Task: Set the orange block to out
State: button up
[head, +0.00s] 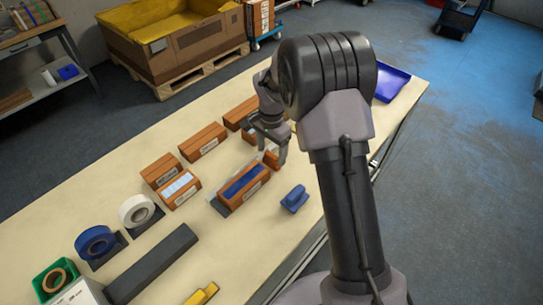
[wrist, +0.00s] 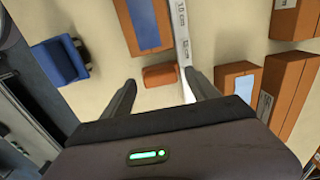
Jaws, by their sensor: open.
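A small orange block (wrist: 160,76) lies on the cream table in the wrist view, between and just beyond my fingertips. In the head view an orange patch (head: 271,159) beside my fingers may be the same block, mostly hidden by them. My gripper (head: 268,145) hangs over the table's middle; it also shows in the wrist view (wrist: 160,82). Its fingers are apart, with nothing held. A blue tray (head: 393,83) sits at the table's far right end, partly behind my arm. No label reading "out" is legible.
An orange box with a blue inside (head: 243,186) stands close to my gripper. A white strip marked 10 cm (wrist: 184,35) runs beside it. A blue object (head: 294,198) lies to the right. Several orange boxes (head: 202,141) stand left. The front middle of the table has free room.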

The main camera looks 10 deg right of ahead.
jog(key=shift+f, duration=0.45)
grip_shut()
jog(key=w+d, duration=0.1)
jog(key=w+d+p, duration=0.1)
jog(key=d, duration=0.1)
jog(key=w+d, duration=0.1)
jog(key=shift+w+d+r, duration=0.1)
jog(key=shift+d, duration=0.3)
jog(key=shift+a, duration=0.1)
grip_release()
